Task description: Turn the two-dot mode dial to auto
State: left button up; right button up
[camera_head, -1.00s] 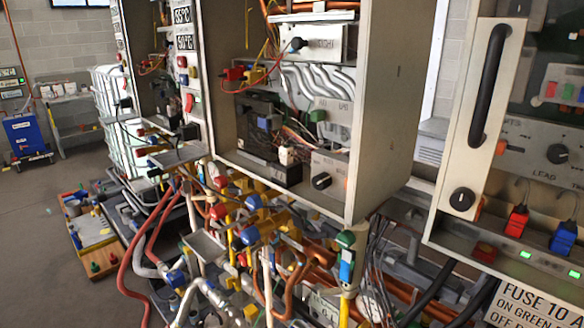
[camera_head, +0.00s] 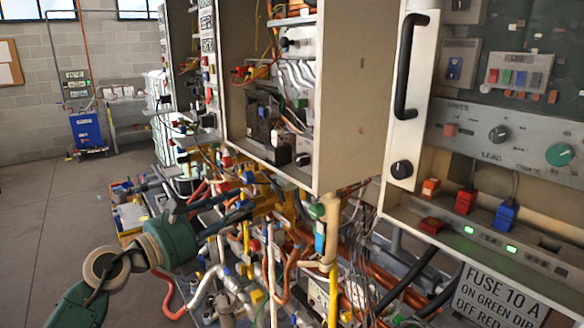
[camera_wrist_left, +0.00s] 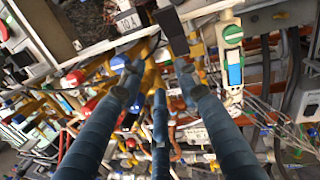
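Several dials show in the head view, but I cannot make out two dots or an auto mark on any. A black knob (camera_head: 401,169) sits below the black handle on the right cabinet. Another black dial (camera_head: 499,133) and a green dial (camera_head: 559,154) sit on its grey panel. A small dark dial (camera_head: 303,159) is low in the middle cabinet. My left gripper (camera_head: 247,204) is in front of and below the middle cabinet, its fingers among the pipes in the picture. In the left wrist view its blue fingers (camera_wrist_left: 157,82) are spread with nothing held. My right gripper is out of view.
The middle cabinet (camera_head: 350,100) has a projecting side wall. Below it are crowded pipes, valves and cables (camera_head: 270,250). The right cabinet holds red and blue plugs (camera_head: 505,215) above a fuse sign (camera_head: 505,300). Open floor (camera_head: 50,210) lies at the left.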

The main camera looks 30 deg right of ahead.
pick_arm(q)
jog(key=s+d+r+m+g+y, duration=0.1)
jog(key=s+d+r+m, duration=0.1)
jog(key=s+r+m, duration=0.15)
jog(key=s+d+r+m+y, duration=0.1)
jog(key=s+d+r+m, duration=0.1)
jog(key=r+m, duration=0.25)
jog(key=m+t+y, duration=0.1)
jog(key=m, duration=0.3)
send_near(298, 161)
jog(key=p+x, duration=0.3)
jog(key=x, duration=0.3)
jog(key=shift+w+d, duration=0.15)
jog(key=shift+d, duration=0.15)
jog(key=shift+p+x, duration=0.35)
jog(key=shift+x, duration=0.45)
jog(key=shift+f, duration=0.1)
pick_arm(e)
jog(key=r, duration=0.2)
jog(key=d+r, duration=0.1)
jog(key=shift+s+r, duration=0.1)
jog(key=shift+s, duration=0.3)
pick_arm(q)
jog(key=c, duration=0.6)
jog(key=o, duration=0.6)
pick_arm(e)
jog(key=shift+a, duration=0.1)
